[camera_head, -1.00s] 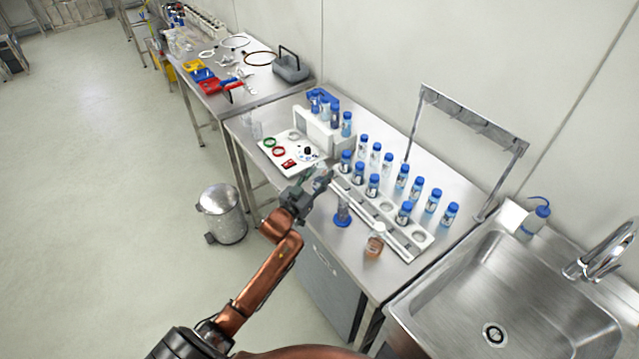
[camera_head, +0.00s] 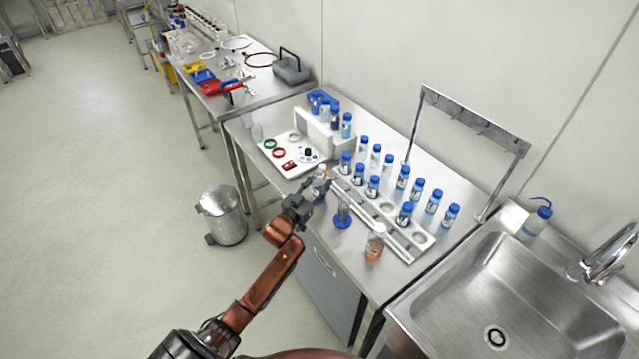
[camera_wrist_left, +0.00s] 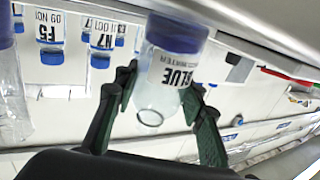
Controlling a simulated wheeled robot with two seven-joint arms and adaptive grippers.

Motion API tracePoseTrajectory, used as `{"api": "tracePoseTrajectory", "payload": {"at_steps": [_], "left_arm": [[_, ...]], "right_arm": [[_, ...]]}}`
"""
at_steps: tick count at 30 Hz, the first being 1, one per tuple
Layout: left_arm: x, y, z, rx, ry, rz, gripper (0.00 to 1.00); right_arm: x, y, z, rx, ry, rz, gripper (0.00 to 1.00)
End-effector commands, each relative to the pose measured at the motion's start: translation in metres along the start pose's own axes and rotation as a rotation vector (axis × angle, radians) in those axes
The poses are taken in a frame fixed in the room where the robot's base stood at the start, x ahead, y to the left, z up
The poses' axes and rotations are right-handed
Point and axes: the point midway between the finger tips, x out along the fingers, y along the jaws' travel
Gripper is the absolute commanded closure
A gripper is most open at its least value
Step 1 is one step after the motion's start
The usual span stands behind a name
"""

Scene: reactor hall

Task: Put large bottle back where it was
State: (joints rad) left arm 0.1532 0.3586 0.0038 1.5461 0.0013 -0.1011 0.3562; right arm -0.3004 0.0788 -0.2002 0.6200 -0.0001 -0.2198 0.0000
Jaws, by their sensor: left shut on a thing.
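My left gripper (camera_head: 315,188) is over the front edge of the steel bench, left of the bottle rack. It is shut on a bottle (camera_wrist_left: 158,80). In the left wrist view this bottle has a clear body, a blue end and a white label reading "BLUE". In the head view the held bottle (camera_head: 321,172) is small and partly hidden by the gripper. My right gripper is not in view.
A bottle with orange liquid (camera_head: 375,243) and a blue-footed cylinder (camera_head: 342,213) stand in front of the rack. A white tray (camera_head: 291,168) lies left of the gripper. A sink (camera_head: 540,290) is at the right. A bin (camera_head: 222,215) stands on the floor.

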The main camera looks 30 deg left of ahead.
Motion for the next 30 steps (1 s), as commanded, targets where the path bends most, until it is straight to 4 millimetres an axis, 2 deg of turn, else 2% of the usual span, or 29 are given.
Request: {"api": "tracePoseTrajectory", "payload": {"at_steps": [1,2,9,20,23,30], "left_arm": [[0.000,0.000,0.002,0.000,0.000,0.000,0.89],[0.000,0.000,0.002,0.000,-0.001,0.000,0.61],[0.000,0.000,0.001,0.000,0.000,0.000,0.45],[-0.004,0.000,0.000,0.000,-0.001,0.000,0.45],[-0.017,0.000,0.000,0.000,-0.002,0.000,0.45],[-0.068,0.000,0.000,0.000,-0.002,0.000,0.45]], "right_arm": [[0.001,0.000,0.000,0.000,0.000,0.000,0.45],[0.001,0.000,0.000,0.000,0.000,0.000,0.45],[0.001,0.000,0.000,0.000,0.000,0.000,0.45],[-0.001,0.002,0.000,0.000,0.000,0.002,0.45],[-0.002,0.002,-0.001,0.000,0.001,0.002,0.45],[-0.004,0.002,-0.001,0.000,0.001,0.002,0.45]]}}
